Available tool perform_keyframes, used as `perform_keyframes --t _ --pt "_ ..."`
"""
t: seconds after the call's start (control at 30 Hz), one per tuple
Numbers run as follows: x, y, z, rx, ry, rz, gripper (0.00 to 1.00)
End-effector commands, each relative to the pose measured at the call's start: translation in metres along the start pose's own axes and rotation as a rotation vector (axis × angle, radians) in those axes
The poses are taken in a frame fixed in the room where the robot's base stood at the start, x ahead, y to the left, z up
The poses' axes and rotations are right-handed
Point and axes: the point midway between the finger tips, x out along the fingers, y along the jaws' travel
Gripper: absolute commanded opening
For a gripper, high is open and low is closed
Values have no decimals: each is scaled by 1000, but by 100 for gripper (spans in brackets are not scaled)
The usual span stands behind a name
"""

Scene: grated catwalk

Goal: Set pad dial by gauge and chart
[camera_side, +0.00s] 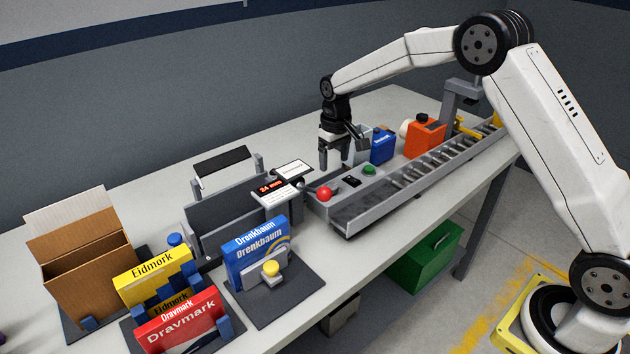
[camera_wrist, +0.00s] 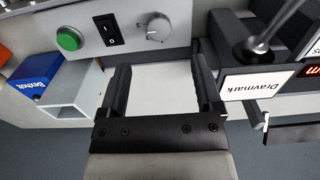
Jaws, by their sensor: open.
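In the wrist view a round grey dial (camera_wrist: 157,27) with a pointer mark sits on the light panel, just beyond my open fingers. In the side view I cannot make the dial out. My gripper (camera_wrist: 160,65) is empty; in the side view my gripper (camera_side: 336,158) hangs above the bench behind the panel. A gauge display (camera_side: 270,187) shows "24 mm" in red; only its edge shows in the wrist view (camera_wrist: 312,70). A white card (camera_side: 293,170), possibly the chart, stands behind it, too small to read. A label (camera_wrist: 257,84) reads "Dravmark".
A red ball knob (camera_side: 325,193) stands by the roller conveyor (camera_side: 425,165). Yellow (camera_side: 150,274), red (camera_side: 182,320) and blue (camera_side: 245,262) boxes and an open carton (camera_side: 85,275) stand left.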

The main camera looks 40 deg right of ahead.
Motion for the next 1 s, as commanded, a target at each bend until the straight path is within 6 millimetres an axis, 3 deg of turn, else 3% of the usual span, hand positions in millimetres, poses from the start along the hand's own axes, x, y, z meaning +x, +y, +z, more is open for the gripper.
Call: perform_keyframes --t 0.47,1.0 --pt "7 2 -5 0 -8 -1 83" --pt "65 2 -4 1 -7 0 83"
